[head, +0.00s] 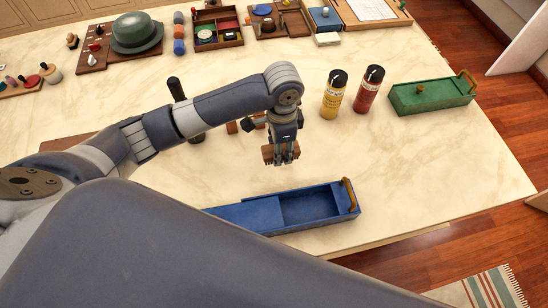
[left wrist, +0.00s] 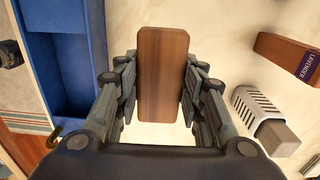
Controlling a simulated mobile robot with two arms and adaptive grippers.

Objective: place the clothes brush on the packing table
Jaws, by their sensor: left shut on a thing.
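My left gripper (head: 284,149) is shut on a brown wooden block-shaped piece, which looks like the back of the clothes brush (head: 268,154). In the left wrist view the brush (left wrist: 162,75) lies upright in the picture between the two fingers (left wrist: 160,90), gripped on its long sides. Its bristles are hardly seen. The brush is over the pale marble-topped packing table (head: 430,165), behind the blue box; whether it touches the top I cannot tell. My right gripper is not in view.
An open blue box (head: 290,205) stands near the front edge. Yellow (head: 334,95) and red (head: 368,90) bottles and a green box (head: 432,96) stand right. A lavender-labelled block (left wrist: 285,55) and a slotted grey item (left wrist: 265,120) lie beside the gripper.

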